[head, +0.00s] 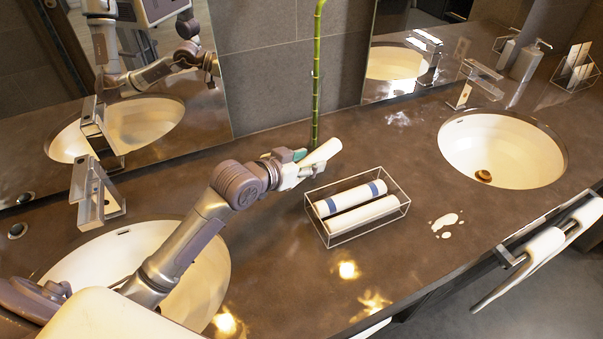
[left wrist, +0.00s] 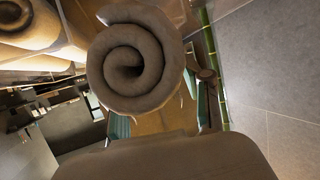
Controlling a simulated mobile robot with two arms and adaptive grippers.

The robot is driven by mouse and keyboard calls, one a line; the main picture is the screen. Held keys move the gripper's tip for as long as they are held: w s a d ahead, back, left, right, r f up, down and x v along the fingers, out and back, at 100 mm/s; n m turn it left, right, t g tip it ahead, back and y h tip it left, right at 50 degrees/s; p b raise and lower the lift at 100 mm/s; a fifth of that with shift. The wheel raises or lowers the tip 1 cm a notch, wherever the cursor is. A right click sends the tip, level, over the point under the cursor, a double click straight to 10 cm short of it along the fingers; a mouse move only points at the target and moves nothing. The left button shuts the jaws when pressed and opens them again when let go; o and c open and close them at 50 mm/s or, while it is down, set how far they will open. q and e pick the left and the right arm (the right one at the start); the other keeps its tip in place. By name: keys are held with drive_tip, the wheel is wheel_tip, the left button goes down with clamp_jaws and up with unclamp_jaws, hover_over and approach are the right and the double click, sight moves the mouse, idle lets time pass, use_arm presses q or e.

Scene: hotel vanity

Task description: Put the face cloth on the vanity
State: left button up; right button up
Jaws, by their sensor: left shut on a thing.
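A white rolled face cloth (head: 324,153) is held in my left gripper (head: 295,163), above the brown vanity top (head: 265,220) and behind the wire basket. In the left wrist view the cloth's spiral end (left wrist: 135,68) fills the upper middle, between the green-padded fingers of my left gripper (left wrist: 160,118). The cloth looks apart from the counter, but its height is hard to tell. My right gripper is not in view.
A wire basket (head: 327,243) holds two rolled cloths, one with blue bands (head: 350,198). A green bamboo stalk (head: 316,80) stands right behind the gripper. Sinks lie left (head: 205,260) and right (head: 500,150). A white spill (head: 446,222) lies right of the basket.

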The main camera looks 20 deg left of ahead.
use_arm(q)
drive_tip(key=a, duration=0.1)
drive_tip(key=f, duration=0.1)
drive_tip(key=a, duration=0.1)
drive_tip(key=shift+w+a+f, duration=0.25)
drive_tip(key=shift+a+f, duration=0.05)
drive_tip(key=shift+f, duration=2)
drive_tip(key=shift+f, duration=0.15)
drive_tip(key=o, duration=1.1)
drive_tip(key=shift+c, duration=0.2)
